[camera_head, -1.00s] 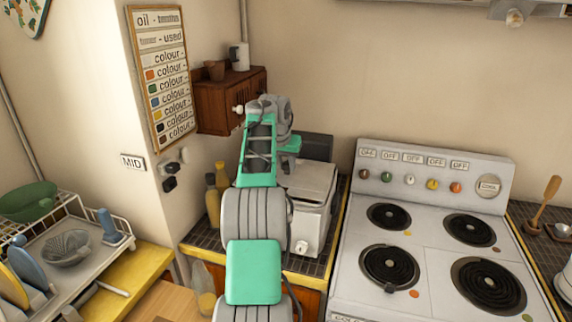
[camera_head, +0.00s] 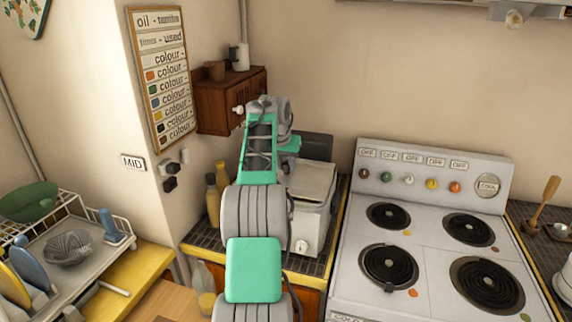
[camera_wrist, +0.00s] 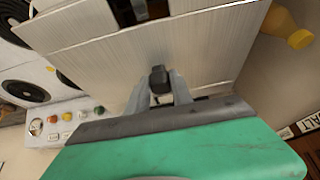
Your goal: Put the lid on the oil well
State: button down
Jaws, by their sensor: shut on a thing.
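The lid (camera_wrist: 105,52) is a flat, pale metal panel with a black knob (camera_wrist: 160,74). My gripper (camera_wrist: 160,90) is shut on this knob in the wrist view, one finger on each side. In the head view the lid (camera_head: 314,178) lies over the top of the white fryer (camera_head: 311,225) that has the oil well. My arm covers the fryer's left part and my fingers there. The inside of the oil well is hidden. I cannot tell whether the lid is fully seated or slightly above the rim.
The stove (camera_head: 430,255) with several burners stands close on the right. Bottles (camera_head: 213,198) stand left of the fryer. A brown wall cabinet (camera_head: 228,100) hangs behind my arm on the left. A dish rack (camera_head: 70,245) is at far left.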

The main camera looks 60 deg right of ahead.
jog(key=shift+f+b, duration=0.6)
jog(key=shift+f, duration=0.1)
dwell(0.3)
jog(key=c, duration=1.9)
grip_release()
jog(key=o, duration=0.4)
jog(key=o, duration=0.6)
jog(key=shift+f, duration=0.15)
jog(key=shift+c, duration=0.2)
jog(key=shift+c, duration=0.5)
